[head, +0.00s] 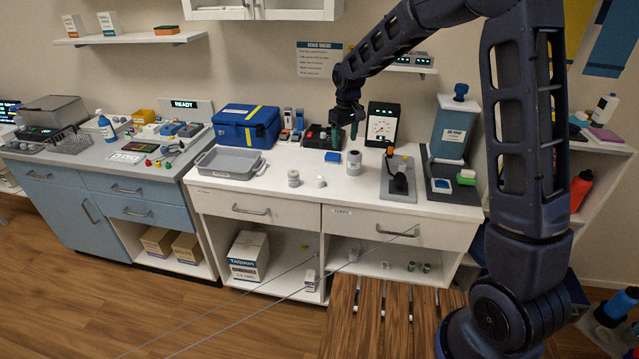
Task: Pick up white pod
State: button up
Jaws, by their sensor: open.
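A small white rounded object (320,183), which looks like the white pod, sits on the white counter (270,190) near its front edge. A white lidded jar (294,178) stands just left of it. A grey can with a pale label (354,163) stands to its right. My gripper (345,138) hangs from my arm above the back of the counter, pointing down. It is open, with nothing seen between its fingers. It is above and to the right of the white object in the picture, apart from it.
A grey tray (215,172) and a blue cooler box (246,127) lie to the left. A grey board with a dark device (398,180) and a blue dispenser (452,135) stand to the right. The counter's front edge is fairly clear.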

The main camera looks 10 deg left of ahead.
jog(key=n, duration=0.2)
send_near(319, 178)
jog(key=shift+g, duration=0.3)
jog(key=shift+w+f, duration=0.2)
jog(key=shift+f, duration=2.45)
jog(key=shift+w+f, duration=0.15)
jog(key=shift+f, duration=2.5)
jog(key=c, duration=1.1)
jog(key=shift+o, duration=0.2)
jog(key=shift+r, duration=0.1)
